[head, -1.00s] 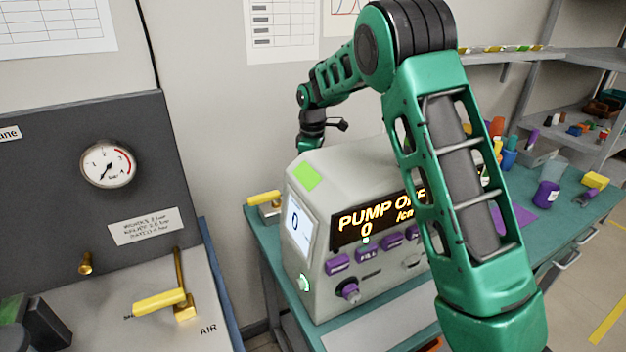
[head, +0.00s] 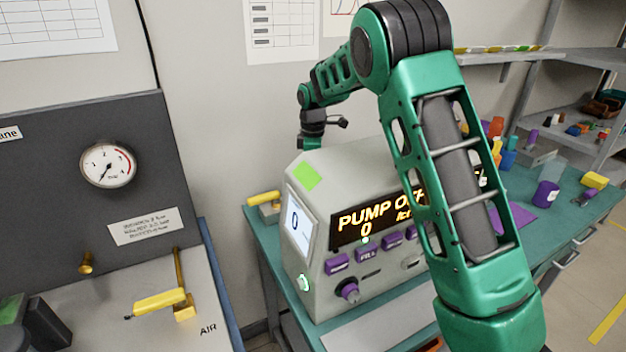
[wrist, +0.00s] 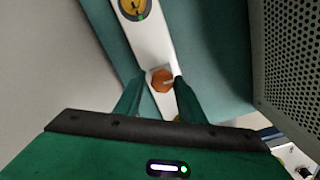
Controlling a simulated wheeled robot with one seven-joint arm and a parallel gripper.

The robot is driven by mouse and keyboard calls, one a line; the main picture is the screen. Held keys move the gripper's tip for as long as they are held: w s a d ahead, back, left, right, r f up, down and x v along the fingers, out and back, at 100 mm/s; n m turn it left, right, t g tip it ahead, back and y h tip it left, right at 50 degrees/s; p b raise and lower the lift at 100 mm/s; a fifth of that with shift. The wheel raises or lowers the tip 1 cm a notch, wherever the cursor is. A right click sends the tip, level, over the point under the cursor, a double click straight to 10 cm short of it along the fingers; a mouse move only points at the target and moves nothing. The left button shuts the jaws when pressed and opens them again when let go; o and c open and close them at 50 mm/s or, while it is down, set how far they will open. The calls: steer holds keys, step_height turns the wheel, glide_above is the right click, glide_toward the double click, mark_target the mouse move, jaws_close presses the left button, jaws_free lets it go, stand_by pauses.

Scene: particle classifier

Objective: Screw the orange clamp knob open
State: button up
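The orange clamp knob (wrist: 162,80) shows in the wrist view on a white strip, just ahead of my gripper. My gripper (wrist: 156,82) is open, with one green finger on each side of the knob. Gaps show between the fingers and the knob, and I cannot tell whether the fingertips are level with it. In the head view my arm reaches over to the back of the pump box, and that box hides the gripper and the knob.
The grey pump box (head: 345,165) stands on the teal bench (head: 262,238). In the wrist view a perforated grey panel (wrist: 289,55) is close on the right, and a round yellow-and-black part (wrist: 132,8) sits farther along the strip. A yellow-handled valve (head: 160,302) is at lower left.

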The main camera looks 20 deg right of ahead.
steer(key=shift+o, duration=1.1)
steer(key=shift+w+d, duration=0.1)
steer(key=shift+d, duration=0.15)
steer(key=shift+a, duration=0.2)
steer(key=shift+r, duration=0.15)
step_height(320, 180, up, 10)
steer(key=shift+r, duration=0.2)
